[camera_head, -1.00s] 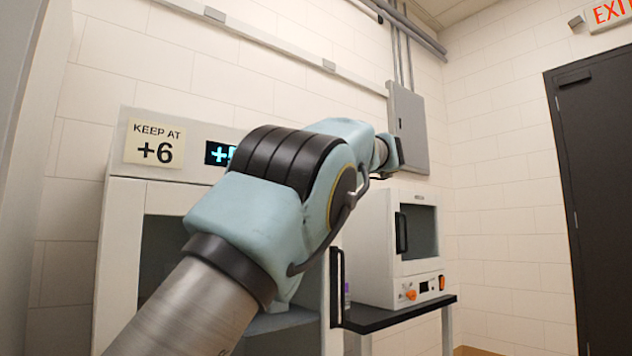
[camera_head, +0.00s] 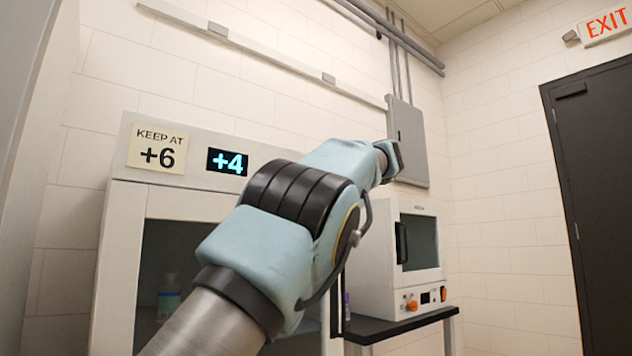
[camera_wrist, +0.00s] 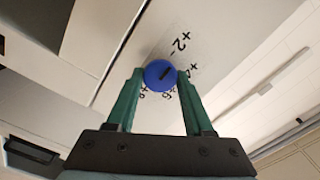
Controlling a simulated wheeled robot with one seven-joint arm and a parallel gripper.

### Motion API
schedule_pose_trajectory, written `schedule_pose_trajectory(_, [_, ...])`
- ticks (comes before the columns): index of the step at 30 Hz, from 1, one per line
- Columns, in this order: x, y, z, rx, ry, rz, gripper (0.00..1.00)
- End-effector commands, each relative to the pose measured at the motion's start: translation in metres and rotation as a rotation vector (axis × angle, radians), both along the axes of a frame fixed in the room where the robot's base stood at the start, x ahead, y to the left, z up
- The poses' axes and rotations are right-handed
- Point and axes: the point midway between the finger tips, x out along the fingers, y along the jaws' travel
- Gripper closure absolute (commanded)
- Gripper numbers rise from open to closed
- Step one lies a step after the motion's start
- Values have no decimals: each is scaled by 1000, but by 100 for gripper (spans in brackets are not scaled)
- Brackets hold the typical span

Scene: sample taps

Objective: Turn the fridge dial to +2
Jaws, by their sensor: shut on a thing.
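The blue fridge dial (camera_wrist: 155,67) shows in the wrist view on a pale panel with printed marks. A "+2" mark (camera_wrist: 182,41) is at its upper right, and other marks run around its right and lower sides, partly hidden. The dial's dark pointer line slants up to the right. My gripper (camera_wrist: 160,77) has its two green fingers shut on the dial's sides. In the head view the fridge display (camera_head: 228,162) reads "+4". My arm hides the dial and gripper there.
A sign (camera_head: 157,149) on the fridge (camera_head: 120,230) reads "KEEP AT +6". A small white oven (camera_head: 408,265) stands on a dark table (camera_head: 390,328) to the right. A grey wall box (camera_head: 410,145) is behind my arm's far end. A bottle (camera_head: 169,300) is inside the fridge.

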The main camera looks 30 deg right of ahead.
Motion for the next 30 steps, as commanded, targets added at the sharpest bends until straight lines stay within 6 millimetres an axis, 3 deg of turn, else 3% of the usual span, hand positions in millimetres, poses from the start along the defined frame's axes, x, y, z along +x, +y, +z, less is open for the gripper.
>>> schedule_pose_trajectory(7, [0,0,-2,-1,4,1,100])
schedule_pose_trajectory(8, [0,0,-2,-1,4,1,45])
schedule_pose_trajectory(15, [0,0,-1,1,2,0,19])
schedule_pose_trajectory(24, [-4,-1,-1,1,1,-1,19])
schedule_pose_trajectory(30, [-32,-8,-2,0,1,-5,19])
